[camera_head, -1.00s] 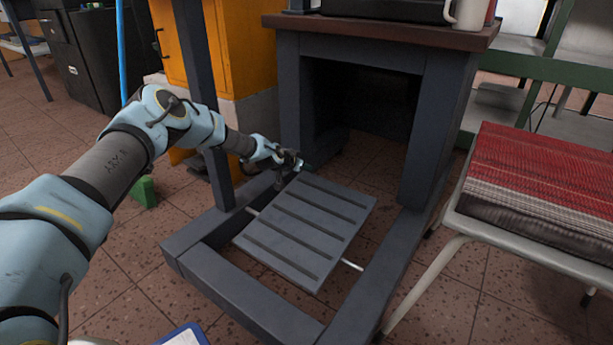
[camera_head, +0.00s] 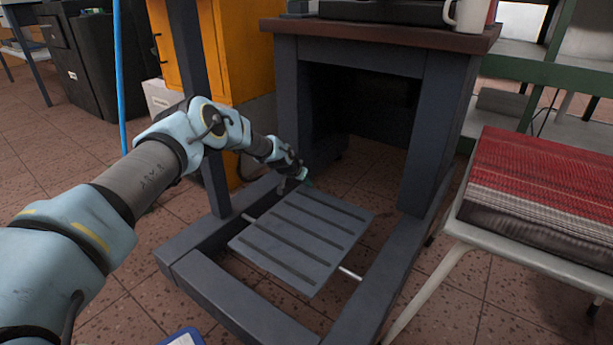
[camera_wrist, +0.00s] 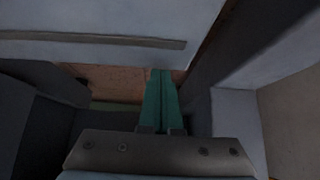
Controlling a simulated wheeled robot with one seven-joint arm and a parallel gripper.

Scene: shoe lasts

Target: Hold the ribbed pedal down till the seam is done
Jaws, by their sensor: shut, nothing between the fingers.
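The ribbed pedal (camera_head: 300,243) is a grey slatted plate on a thin rod, low inside the dark floor frame. In the wrist view the pedal (camera_wrist: 90,22) fills the top, with one dark groove across it. My gripper (camera_head: 307,183) is at the pedal's far left corner, pointing down. In the wrist view my gripper's green fingers (camera_wrist: 162,75) are together and empty, with their tips by the pedal's edge. I cannot tell whether they press on it. No seam shows in either view.
The dark frame (camera_head: 245,305) surrounds the pedal under a brown-topped table (camera_head: 390,36). A frame post (camera_head: 203,110) stands close to my arm. A stool with a red striped cloth (camera_head: 545,185) is at the right, and an orange cabinet (camera_head: 240,60) behind.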

